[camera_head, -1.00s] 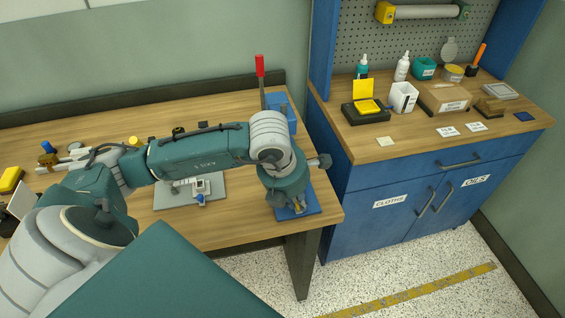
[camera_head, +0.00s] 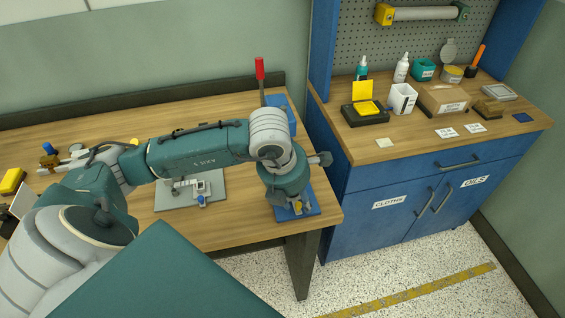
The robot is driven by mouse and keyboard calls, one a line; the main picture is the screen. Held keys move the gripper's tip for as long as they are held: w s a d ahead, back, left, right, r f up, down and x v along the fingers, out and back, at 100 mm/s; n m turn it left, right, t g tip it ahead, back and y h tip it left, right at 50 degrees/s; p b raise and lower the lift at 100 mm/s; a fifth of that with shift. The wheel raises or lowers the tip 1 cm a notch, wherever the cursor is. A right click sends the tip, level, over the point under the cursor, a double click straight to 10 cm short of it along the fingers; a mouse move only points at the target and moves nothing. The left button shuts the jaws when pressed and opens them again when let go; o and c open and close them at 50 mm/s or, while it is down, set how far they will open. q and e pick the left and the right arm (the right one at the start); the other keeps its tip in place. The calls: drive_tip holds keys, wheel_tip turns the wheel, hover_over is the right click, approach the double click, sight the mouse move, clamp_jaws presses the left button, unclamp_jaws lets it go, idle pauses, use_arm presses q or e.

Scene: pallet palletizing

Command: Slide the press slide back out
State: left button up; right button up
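The press stands at the right end of the wooden workbench. Its blue body (camera_head: 283,112) and red-handled lever (camera_head: 260,68) show behind my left arm. The blue base or slide (camera_head: 312,205) shows at the front, below the wrist. My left gripper (camera_head: 298,207) points down over this front blue part, at the bench's right front corner. Its fingers are small and mostly hidden by my own wrist, so I cannot tell whether they are open, shut or touching the slide. My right gripper is not in view.
A grey plate (camera_head: 185,198) with a small fixture lies on the bench left of the press, partly under my arm. A blue cabinet (camera_head: 400,190) with bottles and boxes on top stands close to the right. Several small items lie at the bench's left.

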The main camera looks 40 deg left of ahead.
use_arm(q)
drive_tip(key=shift+r+p, duration=0.9)
drive_tip(key=shift+r, duration=0.9)
